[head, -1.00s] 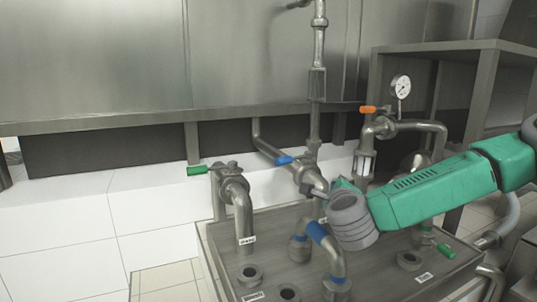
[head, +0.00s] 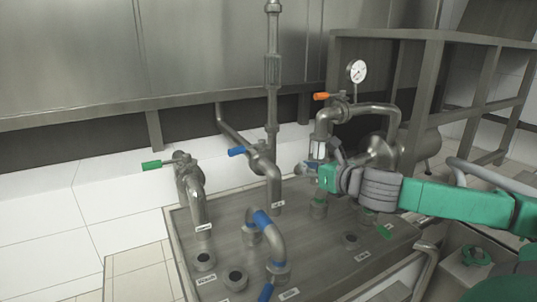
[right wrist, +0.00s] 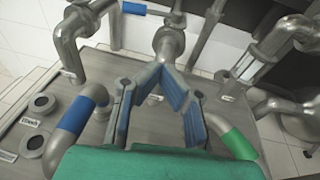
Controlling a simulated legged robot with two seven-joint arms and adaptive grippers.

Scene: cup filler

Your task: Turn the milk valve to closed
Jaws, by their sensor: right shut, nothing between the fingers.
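Three valves with coloured handles stand at the back of the metal filler table: a green handle (head: 152,164) at left, a blue handle (head: 237,152) in the middle and an orange handle (head: 321,96) at right. All three handles point left in the head view. The labels are too small to tell which valve is milk. My right gripper (head: 312,168) is shut and empty, right of the blue-handled valve and below the orange one. In the right wrist view, its fingers (right wrist: 163,85) stand in front of a downward pipe (right wrist: 170,42), touching no handle. My left gripper is out of view.
The filler table (head: 225,240) carries round ports and a bent pipe with blue sleeves (head: 266,222). A pipe with a green sleeve (right wrist: 240,143) is close to my right gripper. A pressure gauge (head: 357,71) and a metal frame stand at right.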

